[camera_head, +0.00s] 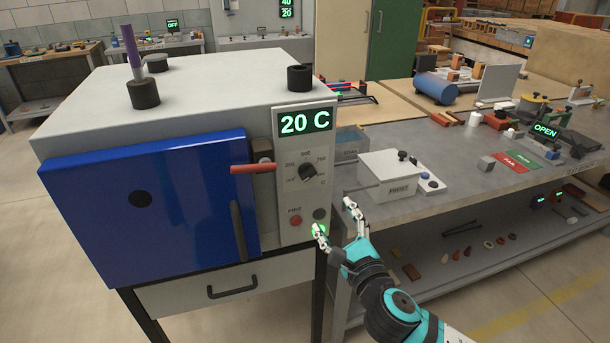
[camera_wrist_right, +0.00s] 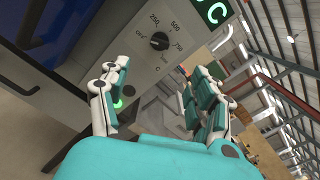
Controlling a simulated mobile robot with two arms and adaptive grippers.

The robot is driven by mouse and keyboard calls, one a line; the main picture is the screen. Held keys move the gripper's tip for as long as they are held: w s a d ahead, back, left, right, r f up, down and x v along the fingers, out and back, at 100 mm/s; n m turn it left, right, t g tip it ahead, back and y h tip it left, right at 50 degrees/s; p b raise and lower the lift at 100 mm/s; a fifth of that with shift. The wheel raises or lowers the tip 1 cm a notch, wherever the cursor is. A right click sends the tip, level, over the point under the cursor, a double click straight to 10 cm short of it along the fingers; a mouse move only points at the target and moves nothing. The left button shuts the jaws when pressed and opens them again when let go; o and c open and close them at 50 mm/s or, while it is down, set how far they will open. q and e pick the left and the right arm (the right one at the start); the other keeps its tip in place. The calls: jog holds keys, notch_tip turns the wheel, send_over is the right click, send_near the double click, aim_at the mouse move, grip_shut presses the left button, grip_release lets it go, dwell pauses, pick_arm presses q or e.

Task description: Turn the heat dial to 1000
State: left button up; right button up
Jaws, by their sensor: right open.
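The heat dial (camera_head: 307,172) is a black round knob on the light control panel of a kiln, ringed by a scale with marks such as 250, 500 and 750. Its pointer seems to face the lower-left, off end of the scale. It also shows in the right wrist view (camera_wrist_right: 159,41), beyond my fingers. The display (camera_head: 305,122) above it reads 20 C in green. My right gripper (camera_head: 334,216) is open and empty, in front of the panel, below and right of the dial and apart from it. One finger overlaps a green-lit button. My left gripper is out of view.
A red-handled latch (camera_head: 254,169) sticks out left of the dial, beside the blue kiln door (camera_head: 140,210). A red button (camera_head: 295,220) sits below the dial. A workbench (camera_head: 455,165) with a white box (camera_head: 390,172) stands close on the right.

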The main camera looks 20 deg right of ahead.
aim_at(310, 177)
jog(key=w, duration=0.5)
jog(key=w+p, duration=0.1)
jog(key=w, duration=0.5)
jog(key=w+p, duration=0.1)
jog(key=w, duration=0.4)
jog(key=shift+w+a, duration=0.15)
jog(key=shift+a, duration=0.1)
jog(key=c, duration=1.2)
jog(key=shift+o, duration=0.2)
